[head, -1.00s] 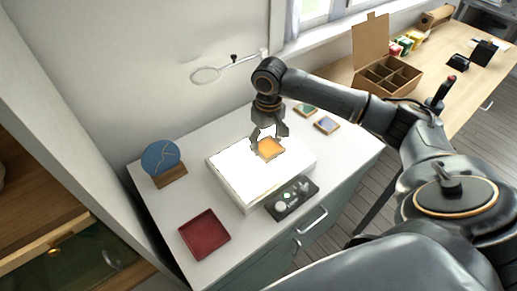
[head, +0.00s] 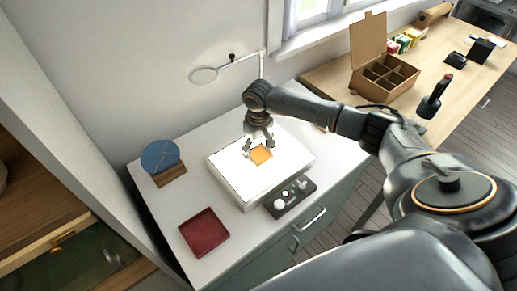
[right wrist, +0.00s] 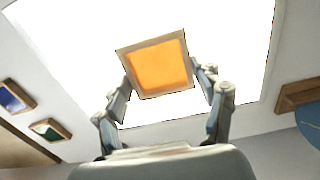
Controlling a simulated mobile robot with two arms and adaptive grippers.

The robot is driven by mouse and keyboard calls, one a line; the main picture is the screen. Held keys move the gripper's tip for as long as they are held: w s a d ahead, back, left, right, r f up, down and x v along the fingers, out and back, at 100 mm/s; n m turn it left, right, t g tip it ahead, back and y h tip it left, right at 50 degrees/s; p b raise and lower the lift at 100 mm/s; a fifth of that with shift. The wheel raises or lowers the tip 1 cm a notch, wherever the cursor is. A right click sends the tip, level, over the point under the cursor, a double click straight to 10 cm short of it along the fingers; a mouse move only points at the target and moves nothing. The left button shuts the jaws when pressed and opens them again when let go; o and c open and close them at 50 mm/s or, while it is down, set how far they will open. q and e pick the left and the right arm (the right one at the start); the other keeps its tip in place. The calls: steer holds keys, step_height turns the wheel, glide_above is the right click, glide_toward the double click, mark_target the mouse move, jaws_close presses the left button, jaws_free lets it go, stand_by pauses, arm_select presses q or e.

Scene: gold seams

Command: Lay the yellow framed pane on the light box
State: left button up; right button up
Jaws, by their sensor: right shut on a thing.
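The yellow framed pane (head: 261,155) is orange-yellow glass in a pale wooden frame. It is over the bright white light box (head: 234,181), near the middle of its top. In the right wrist view, the pane (right wrist: 158,68) sits between the fingers of my right gripper (right wrist: 163,84), against the glowing top. My right gripper (head: 258,147) is shut on the pane in the head view. I cannot tell whether the pane touches the light box or hangs just above it. My left gripper is not in view.
A black control panel (head: 289,198) lies in front of the light box. A red tray (head: 204,233) and a blue disc (head: 160,156) on a wooden stand are to the left. A blue pane (right wrist: 15,97) and a green pane (right wrist: 50,130) lie beside the box. A magnifier (head: 204,75) hangs behind.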

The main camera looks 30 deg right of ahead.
mark_target(258, 153)
steer(key=o, duration=1.2)
steer(key=shift+f, duration=0.1)
step_height(258, 153, up, 12)
steer(key=shift+r+b, duration=0.15)
steer(key=shift+b, duration=0.5)
